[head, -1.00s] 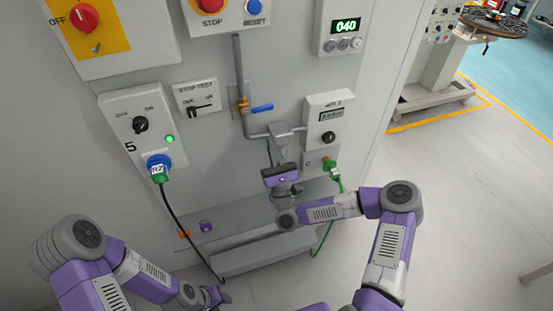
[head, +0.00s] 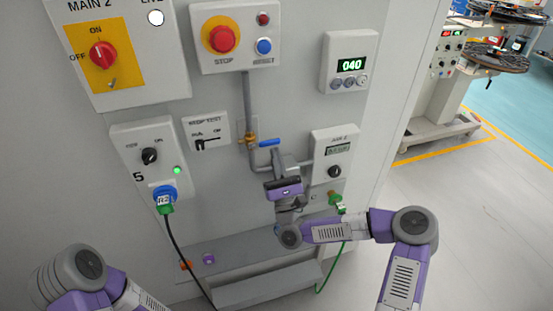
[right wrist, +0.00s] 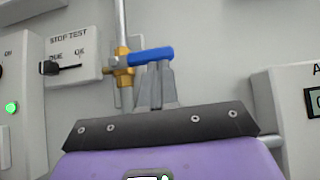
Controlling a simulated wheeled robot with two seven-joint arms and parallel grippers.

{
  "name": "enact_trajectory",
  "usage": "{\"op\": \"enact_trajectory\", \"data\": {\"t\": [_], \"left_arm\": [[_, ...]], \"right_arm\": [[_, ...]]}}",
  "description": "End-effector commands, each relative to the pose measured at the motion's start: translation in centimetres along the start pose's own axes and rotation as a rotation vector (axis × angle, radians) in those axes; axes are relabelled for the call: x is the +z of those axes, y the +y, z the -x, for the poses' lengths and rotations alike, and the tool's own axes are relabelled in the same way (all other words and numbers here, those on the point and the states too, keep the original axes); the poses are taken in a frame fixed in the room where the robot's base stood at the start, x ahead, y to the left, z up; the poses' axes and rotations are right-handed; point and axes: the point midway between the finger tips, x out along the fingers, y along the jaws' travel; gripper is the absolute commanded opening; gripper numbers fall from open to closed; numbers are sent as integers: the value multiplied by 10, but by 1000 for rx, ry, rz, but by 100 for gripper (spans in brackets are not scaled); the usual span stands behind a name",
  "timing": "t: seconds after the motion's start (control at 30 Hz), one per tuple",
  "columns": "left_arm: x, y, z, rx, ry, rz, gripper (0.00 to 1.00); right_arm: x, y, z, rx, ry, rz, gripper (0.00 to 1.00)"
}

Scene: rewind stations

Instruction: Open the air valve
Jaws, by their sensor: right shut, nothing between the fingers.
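The air valve has a brass body (head: 251,139) on a vertical grey pipe and a blue lever (head: 270,141) that points right, square to the pipe. In the right wrist view the brass body (right wrist: 122,62) and the blue lever (right wrist: 152,55) show clearly. My right gripper (head: 278,156) is shut and empty, its fingertips just below the lever. In the right wrist view the closed fingertips (right wrist: 158,68) overlap the lever's lower edge near its middle; I cannot tell whether they touch it. My left gripper is outside the picture.
The stop test switch (head: 205,132) is left of the valve. The AUX 2 box (head: 334,154) is to the right. A stop and reset box (head: 235,38) sits above. A cable with a blue-and-green plug (head: 164,200) hangs at left. A ledge (head: 265,285) juts out below.

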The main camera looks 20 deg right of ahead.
Motion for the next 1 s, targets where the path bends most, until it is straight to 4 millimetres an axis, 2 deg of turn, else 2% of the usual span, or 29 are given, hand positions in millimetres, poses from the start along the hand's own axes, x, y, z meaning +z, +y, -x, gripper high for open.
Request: {"op": "enact_trajectory", "data": {"t": [0.67,1.0], "left_arm": [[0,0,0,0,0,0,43],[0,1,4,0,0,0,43]], "right_arm": [[5,-5,-5,84,-1,88,0],[14,-11,-14,206,-1,215,0]]}}
